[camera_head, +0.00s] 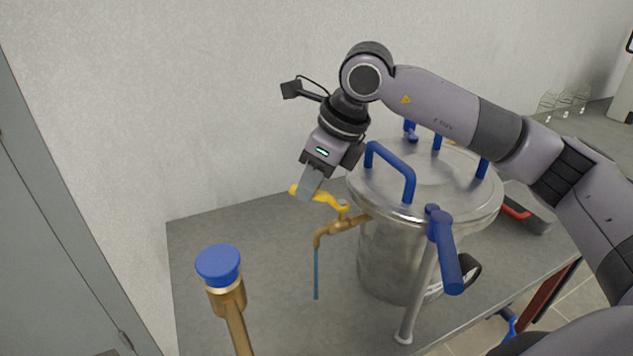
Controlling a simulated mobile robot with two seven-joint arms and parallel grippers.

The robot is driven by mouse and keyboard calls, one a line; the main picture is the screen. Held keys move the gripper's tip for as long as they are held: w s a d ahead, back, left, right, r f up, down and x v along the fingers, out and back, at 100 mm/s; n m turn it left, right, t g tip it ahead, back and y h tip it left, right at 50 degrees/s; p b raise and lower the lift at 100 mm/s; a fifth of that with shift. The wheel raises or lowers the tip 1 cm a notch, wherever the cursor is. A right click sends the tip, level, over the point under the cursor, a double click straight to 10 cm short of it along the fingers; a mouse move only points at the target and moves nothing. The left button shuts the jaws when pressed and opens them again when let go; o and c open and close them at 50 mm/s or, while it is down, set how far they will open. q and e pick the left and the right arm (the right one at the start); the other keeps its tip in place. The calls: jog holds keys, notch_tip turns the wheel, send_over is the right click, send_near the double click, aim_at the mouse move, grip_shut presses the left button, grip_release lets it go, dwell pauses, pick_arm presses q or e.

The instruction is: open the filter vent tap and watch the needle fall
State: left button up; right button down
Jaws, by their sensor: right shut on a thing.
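A yellow tap lever (331,201) sits on a brass tap (333,229) at the left side of a steel filter vessel (385,255). My right gripper (308,190) comes down from above and is shut on the yellow lever near its left end. A thin blue stream (316,273) hangs straight down from the tap's spout. A round black-rimmed part (472,270), partly hidden behind a blue handle, shows at the vessel's right side; no needle can be read. My left gripper is not in view.
The vessel's lid carries a blue handle (408,180) and several blue clamps. A brass pipe with a blue cap (218,264) stands in the left foreground. The grey bench (240,225) is clear left of the vessel. Glassware (565,102) stands at the far right.

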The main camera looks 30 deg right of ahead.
jog(key=shift+s+a+n+g+y+b, duration=0.25)
jog(key=shift+s+n+g, duration=0.35)
jog(key=shift+n, duration=0.95)
jog(key=shift+s+a+n+g+y+b, duration=0.1)
jog(key=shift+s+a+n+g+y, duration=0.4)
jog(key=shift+n, duration=1)
jog(key=shift+s+a+n+g+y+b, duration=0.15)
jog(key=shift+s+n+g, duration=0.45)
jog(key=shift+n, duration=0.95)
jog(key=shift+s, duration=0.15)
jog(key=c, duration=1.3)
grip_release()
jog(key=shift+o, duration=0.2)
jog(key=shift+r, duration=0.15)
jog(key=v, duration=0.7)
